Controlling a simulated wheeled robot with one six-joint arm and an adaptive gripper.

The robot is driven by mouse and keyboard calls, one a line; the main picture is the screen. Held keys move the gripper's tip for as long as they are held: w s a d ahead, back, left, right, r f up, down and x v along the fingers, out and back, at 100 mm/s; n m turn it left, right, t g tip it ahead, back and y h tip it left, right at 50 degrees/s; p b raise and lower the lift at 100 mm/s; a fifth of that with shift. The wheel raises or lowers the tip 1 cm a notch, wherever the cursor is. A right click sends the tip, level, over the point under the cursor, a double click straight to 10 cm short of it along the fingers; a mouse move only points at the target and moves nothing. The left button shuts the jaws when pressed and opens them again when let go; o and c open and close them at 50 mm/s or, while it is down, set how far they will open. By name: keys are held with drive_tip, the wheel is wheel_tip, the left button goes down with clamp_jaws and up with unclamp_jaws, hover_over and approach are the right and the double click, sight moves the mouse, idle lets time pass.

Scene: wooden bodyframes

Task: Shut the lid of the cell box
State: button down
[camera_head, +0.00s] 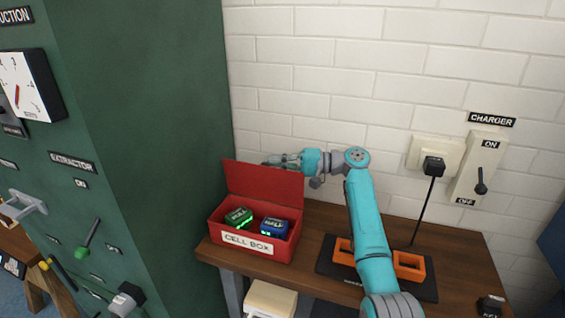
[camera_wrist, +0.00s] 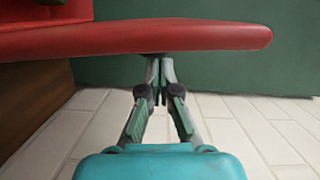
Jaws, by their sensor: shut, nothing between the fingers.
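The red cell box (camera_head: 246,243) stands on the left part of the wooden bench, its lid (camera_head: 265,187) raised upright at the back. A green cell (camera_head: 238,217) and a blue cell (camera_head: 274,227) lie inside it. My gripper (camera_head: 268,163) is at the lid's upper edge, on its wall side, with the fingertips partly hidden by the lid. In the wrist view my gripper (camera_wrist: 160,66) is shut and empty, its tips close under the red lid's edge (camera_wrist: 150,38). I cannot tell whether they touch it.
A black tray with orange holders (camera_head: 410,265) sits to the right of the box. A charger switch (camera_head: 481,180) and a plug with a cord (camera_head: 433,167) are on the white brick wall behind. A green cabinet (camera_head: 150,120) stands close to the box's left.

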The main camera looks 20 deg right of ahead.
sight(267, 174)
drive_tip(key=shift+s+a, duration=0.1)
idle(0.3)
drive_tip(key=s+a+n, duration=0.1)
drive_tip(key=s+n, duration=0.1)
drive_tip(key=s+a+n+h, duration=0.1)
drive_tip(key=n, duration=0.1)
drive_tip(key=s+a+n+h, duration=0.1)
drive_tip(key=s+a+n, duration=0.1)
drive_tip(key=shift+s+r, duration=0.1)
drive_tip(key=shift+s, duration=0.25)
drive_tip(key=s+a+f+n+t+h, duration=0.1)
drive_tip(key=s+a+f+n+h, duration=0.1)
drive_tip(key=s+a+f+n, duration=0.3)
drive_tip(key=shift+s+f+n+t, duration=0.4)
drive_tip(key=shift+s+f+n, duration=0.4)
drive_tip(key=shift+f+n, duration=0.25)
drive_tip(key=shift+d, duration=0.1)
